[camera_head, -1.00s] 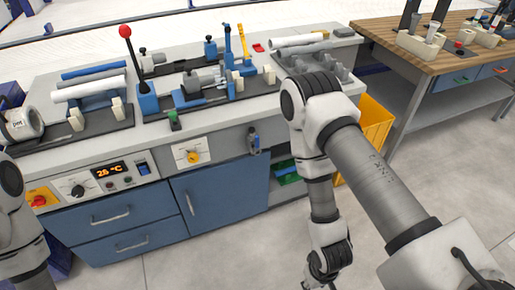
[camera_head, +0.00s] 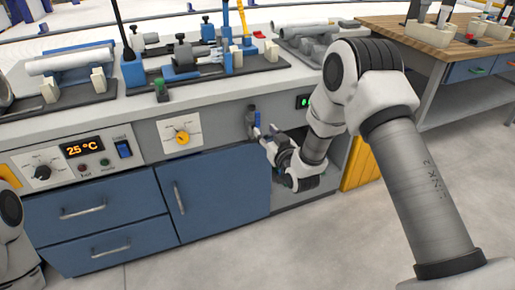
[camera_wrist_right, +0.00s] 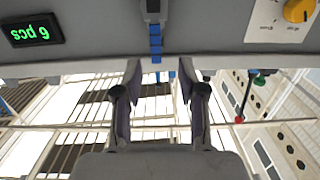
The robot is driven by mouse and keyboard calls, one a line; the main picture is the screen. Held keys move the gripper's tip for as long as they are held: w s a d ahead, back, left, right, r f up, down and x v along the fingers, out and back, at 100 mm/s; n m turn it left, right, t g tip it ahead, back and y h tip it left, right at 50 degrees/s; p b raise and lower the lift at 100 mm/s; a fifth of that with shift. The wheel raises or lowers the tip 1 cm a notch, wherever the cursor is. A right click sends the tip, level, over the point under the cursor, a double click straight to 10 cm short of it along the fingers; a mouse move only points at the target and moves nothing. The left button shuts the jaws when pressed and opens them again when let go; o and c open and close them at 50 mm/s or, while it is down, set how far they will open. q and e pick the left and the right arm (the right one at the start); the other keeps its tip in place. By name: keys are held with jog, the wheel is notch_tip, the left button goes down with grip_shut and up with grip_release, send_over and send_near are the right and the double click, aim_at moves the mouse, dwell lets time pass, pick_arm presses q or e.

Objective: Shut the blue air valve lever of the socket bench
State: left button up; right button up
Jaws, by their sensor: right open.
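The air valve (camera_head: 251,121) is mounted on the bench's grey front panel, right of the yellow knob. Its blue lever (camera_wrist_right: 155,42) shows in the right wrist view as a narrow strip in line with the valve's grey body, ending close to the gap between my fingertips. My right gripper (camera_head: 265,134) is right beside the valve in the head view. In the wrist view the right gripper (camera_wrist_right: 160,72) has its two fingers apart, one on each side of the lever's line, with nothing held. I cannot tell whether a finger touches the lever. My left gripper is out of view.
The socket bench has a blue cupboard door (camera_head: 216,193) below the valve and a yellow knob (camera_head: 183,138) left of it. A green-lit display (camera_head: 303,101) is to the right. Pipes and fixtures stand on top. A yellow bin (camera_head: 358,164) is behind my right arm.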

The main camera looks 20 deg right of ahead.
aim_at(258, 119)
jog(key=shift+t, duration=0.3)
jog(key=w, duration=0.3)
jog(key=w+b, duration=0.1)
jog(key=w, duration=0.1)
jog(key=w+b, duration=0.1)
jog(key=w, duration=0.2)
jog(key=shift+w+d, duration=0.25)
jog(key=shift+w, duration=0.05)
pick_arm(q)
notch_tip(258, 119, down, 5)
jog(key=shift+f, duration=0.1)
pick_arm(e)
grip_shut()
